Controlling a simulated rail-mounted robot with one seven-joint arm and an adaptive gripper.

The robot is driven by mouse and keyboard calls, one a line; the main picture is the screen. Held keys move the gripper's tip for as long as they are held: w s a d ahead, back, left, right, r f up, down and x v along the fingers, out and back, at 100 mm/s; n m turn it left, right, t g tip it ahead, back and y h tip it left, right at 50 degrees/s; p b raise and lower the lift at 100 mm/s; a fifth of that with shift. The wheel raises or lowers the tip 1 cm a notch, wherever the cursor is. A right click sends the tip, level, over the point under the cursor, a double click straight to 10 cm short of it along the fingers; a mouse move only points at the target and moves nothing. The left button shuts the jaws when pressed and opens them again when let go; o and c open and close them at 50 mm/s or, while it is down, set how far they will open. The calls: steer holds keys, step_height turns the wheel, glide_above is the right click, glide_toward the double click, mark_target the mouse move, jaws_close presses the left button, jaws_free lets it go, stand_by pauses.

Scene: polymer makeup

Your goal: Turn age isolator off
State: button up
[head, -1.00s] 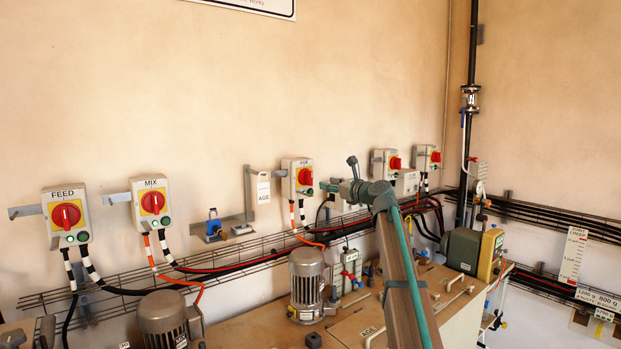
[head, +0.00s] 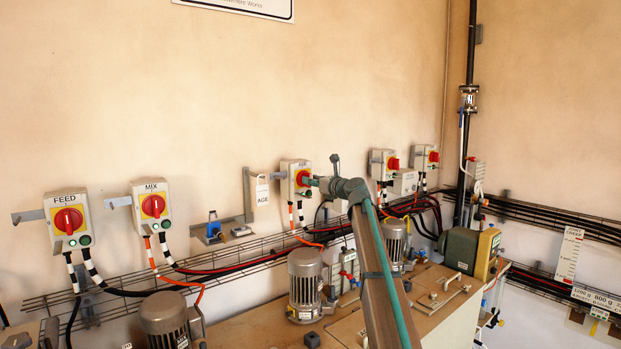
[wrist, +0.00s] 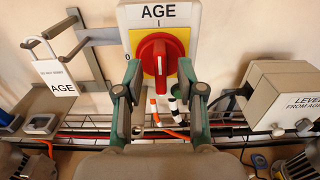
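The AGE isolator is a grey box (head: 293,165) on the wall with a red rotary knob on a yellow plate. In the wrist view the AGE label (wrist: 160,12) and the red knob (wrist: 157,60) face me. The knob's grip stands about upright, towards the I mark at the top; the 0 mark (wrist: 127,57) is at the left. My gripper (wrist: 160,78) is open, with one finger on each side of the knob; I cannot tell whether they touch it. In the head view my gripper (head: 312,181) reaches the box from the right and its fingers are small.
An AGE tag (wrist: 57,78) hangs on a bracket left of the box. A grey LEVEL box (wrist: 283,95) stands close at the right. FEED (head: 67,218) and MIX (head: 152,205) isolators are further left. Cables and a wire tray (head: 230,262) run below.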

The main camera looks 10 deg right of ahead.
steer(key=shift+w+a, duration=0.35)
steer(key=shift+w, duration=0.25)
jaws_close()
